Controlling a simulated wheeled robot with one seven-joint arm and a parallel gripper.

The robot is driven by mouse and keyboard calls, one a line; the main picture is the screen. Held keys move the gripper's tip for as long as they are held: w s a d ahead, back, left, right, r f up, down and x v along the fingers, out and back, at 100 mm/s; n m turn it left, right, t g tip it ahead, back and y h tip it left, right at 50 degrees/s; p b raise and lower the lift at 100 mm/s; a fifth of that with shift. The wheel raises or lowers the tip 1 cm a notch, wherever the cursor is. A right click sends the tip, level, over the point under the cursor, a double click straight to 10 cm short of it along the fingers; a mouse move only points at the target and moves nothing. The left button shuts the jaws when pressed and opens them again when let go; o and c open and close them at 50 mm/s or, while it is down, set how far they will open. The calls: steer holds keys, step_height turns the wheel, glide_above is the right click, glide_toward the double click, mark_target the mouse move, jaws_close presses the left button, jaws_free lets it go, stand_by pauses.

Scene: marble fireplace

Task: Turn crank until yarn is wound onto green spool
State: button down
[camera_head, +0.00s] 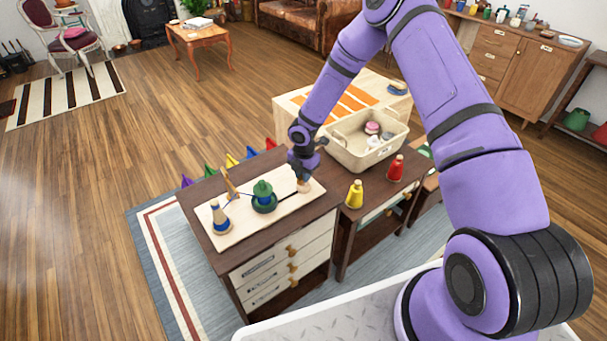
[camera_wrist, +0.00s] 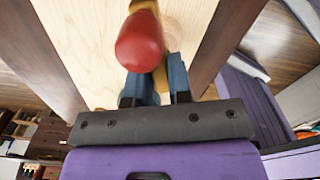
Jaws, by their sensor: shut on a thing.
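A pale wooden board (camera_head: 240,232) lies on the dark cabinet top. At its left end stands a cone (camera_head: 221,217) with blue yarn at its base. My gripper (camera_head: 302,172) is over the board's right end, largely hiding the crank there. In the wrist view, the crank's red rounded knob (camera_wrist: 140,42) is just beyond my gripper (camera_wrist: 160,84), whose dark blue fingers are shut on the crank's tan part (camera_wrist: 160,76).
A yellow bottle-shaped spool (camera_head: 355,194) and a red one (camera_head: 395,168) stand right of the board. A cream bin (camera_head: 358,158) with small items is behind them. Several coloured cones line the cabinet's far side. Open wooden floor (camera_head: 110,170) lies to the left.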

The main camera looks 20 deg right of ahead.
steer(key=shift+m, duration=0.3)
steer(key=m, duration=1.3)
steer(key=shift+m, duration=0.3)
steer(key=m, duration=1)
steer(key=shift+m, duration=0.4)
